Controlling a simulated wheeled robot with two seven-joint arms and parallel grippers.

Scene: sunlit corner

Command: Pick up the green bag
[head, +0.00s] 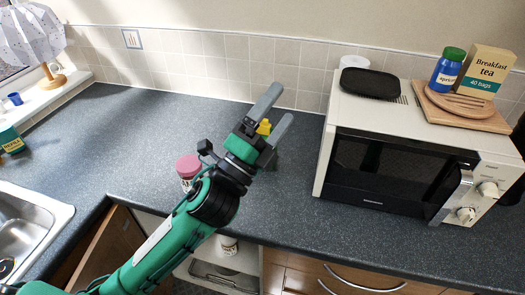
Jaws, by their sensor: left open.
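My left gripper (279,104) is open, its two grey fingers pointing up and right above the dark worktop. Nothing shows between the fingertips. A small green shape (270,158) shows just below and behind the gripper, mostly hidden by it; I cannot tell for sure that it is the green bag. A yellow thing (264,127) shows behind the fingers, also partly hidden. A green packet with a yellow label (11,141) is at the far left edge, by the window sill. My right gripper is not in view.
A pink-lidded jar (188,167) stands left of my gripper, close to my arm. A white microwave (400,150) fills the right, with a black pad, boards, a blue jar and a tea box on top. A sink (30,225) is at left. The back-left worktop (130,120) is clear.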

